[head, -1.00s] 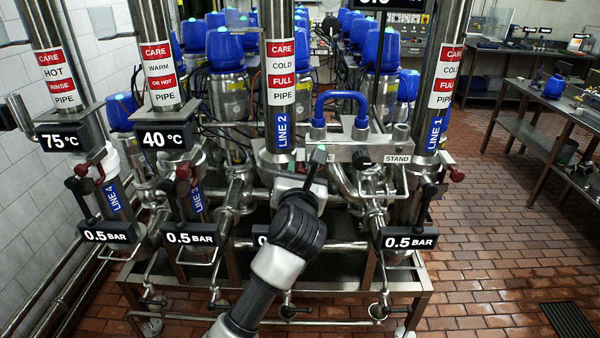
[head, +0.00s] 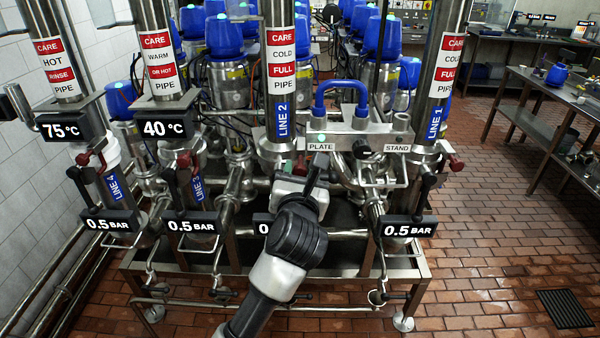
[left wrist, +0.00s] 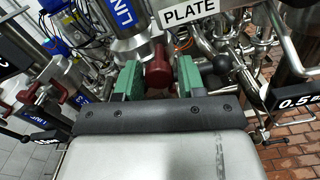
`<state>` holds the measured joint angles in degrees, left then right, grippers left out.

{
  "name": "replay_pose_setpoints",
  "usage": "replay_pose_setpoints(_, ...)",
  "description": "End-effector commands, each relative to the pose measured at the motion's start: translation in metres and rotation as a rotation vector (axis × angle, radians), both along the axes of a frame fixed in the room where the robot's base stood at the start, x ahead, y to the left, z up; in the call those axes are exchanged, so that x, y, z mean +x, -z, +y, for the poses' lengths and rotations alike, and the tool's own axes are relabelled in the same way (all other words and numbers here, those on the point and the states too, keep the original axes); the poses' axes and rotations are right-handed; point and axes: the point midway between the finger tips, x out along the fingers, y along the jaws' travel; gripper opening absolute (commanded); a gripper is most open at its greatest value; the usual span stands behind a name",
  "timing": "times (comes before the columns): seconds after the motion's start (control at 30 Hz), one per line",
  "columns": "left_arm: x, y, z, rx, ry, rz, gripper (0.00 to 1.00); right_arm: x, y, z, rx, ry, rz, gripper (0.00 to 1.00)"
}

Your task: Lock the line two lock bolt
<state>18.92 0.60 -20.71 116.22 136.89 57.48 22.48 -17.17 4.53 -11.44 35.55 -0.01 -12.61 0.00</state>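The line two pipe (head: 281,90) stands upright at the middle of the head view, with its blue LINE 2 label. My left gripper (head: 319,163) is in front of the manifold, just below the PLATE label (head: 320,147). In the left wrist view its green fingers (left wrist: 158,78) are apart. A dark red knob (left wrist: 159,66), which looks like the line two lock bolt's, shows between the fingertips with a gap on each side. I cannot tell how deep it sits between them. My right gripper is not in view.
Other dark red knobs show at line 3 (head: 185,160) and line 1 (head: 455,162). Black-handled valves and pressure displays (head: 408,230) crowd both sides. The tiled floor at right is open.

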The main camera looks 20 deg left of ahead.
Motion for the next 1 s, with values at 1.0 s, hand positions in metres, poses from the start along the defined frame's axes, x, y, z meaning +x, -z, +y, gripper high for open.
replay_pose_setpoints(1.0,-0.099,0.000,-0.028,-0.001,0.000,0.001,0.40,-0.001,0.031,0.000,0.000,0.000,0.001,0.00)
